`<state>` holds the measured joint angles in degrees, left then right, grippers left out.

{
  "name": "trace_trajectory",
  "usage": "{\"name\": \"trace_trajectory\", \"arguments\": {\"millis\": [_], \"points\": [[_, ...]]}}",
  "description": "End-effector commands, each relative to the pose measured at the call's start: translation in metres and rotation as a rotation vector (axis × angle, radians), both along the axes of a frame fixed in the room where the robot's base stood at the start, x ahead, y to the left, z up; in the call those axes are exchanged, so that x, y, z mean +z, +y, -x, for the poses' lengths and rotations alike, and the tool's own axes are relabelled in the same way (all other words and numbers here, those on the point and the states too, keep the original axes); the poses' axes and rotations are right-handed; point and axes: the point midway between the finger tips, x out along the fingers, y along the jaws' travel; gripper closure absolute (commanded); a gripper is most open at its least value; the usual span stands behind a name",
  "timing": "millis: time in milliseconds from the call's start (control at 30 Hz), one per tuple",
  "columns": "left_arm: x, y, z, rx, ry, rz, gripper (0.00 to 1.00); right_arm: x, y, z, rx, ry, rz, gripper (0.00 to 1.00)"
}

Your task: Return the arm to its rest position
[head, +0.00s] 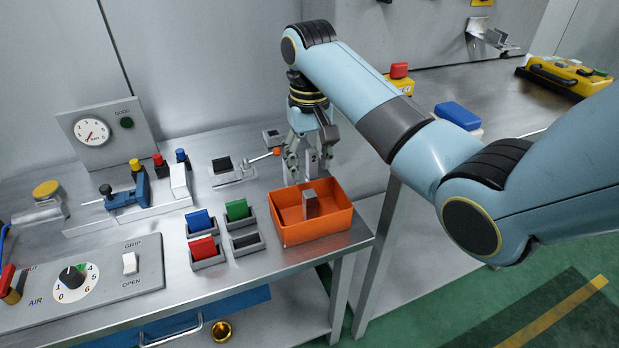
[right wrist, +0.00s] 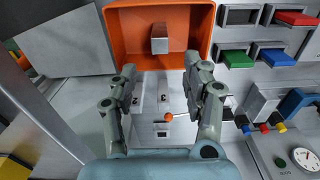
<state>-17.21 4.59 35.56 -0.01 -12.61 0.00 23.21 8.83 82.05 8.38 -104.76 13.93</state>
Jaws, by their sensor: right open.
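My right arm (head: 360,90) reaches in from the right over the bench in the head view. My right gripper (head: 309,158) points down, just behind an orange bin (head: 335,218). Its two fingers (right wrist: 162,82) stand apart in the right wrist view, with nothing held between them. The orange bin also shows at the top of that view (right wrist: 124,45). A grey metal block (head: 310,204) stands in the bin, apart from the fingers. My left gripper is in neither view.
Small trays hold red (head: 202,247), blue (head: 199,221) and green (head: 237,209) pieces left of the bin. A lever with an orange knob (head: 277,152) is close to the gripper. A gauge panel (head: 105,133) stands at the back left. The bench's right edge is near the bin.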

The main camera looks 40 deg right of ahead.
Motion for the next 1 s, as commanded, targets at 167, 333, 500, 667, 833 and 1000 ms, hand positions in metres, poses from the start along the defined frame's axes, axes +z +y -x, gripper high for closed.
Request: {"name": "trace_trajectory", "arguments": {"millis": [167, 333, 500, 667, 833, 1000], "points": [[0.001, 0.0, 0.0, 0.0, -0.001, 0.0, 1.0, 0.014, 0.0, 0.0, -0.001, 0.0, 0.0, 0.51], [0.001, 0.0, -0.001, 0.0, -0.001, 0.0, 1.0, 0.015, 0.0, 0.0, -0.001, 0.0, 0.0, 0.51], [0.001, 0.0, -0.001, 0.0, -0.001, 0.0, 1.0, 0.014, 0.0, 0.0, 0.0, 0.0, 0.0, 0.51], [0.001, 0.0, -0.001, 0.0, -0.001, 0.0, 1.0, 0.014, 0.0, 0.0, 0.0, 0.0, 0.0, 0.51], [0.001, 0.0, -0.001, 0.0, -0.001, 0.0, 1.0, 0.003, 0.002, 0.018, 0.022, -0.012, 0.009, 0.51], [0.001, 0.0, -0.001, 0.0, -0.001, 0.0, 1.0, -0.022, 0.012, 0.087, 0.117, -0.087, 0.047, 0.51]]}}
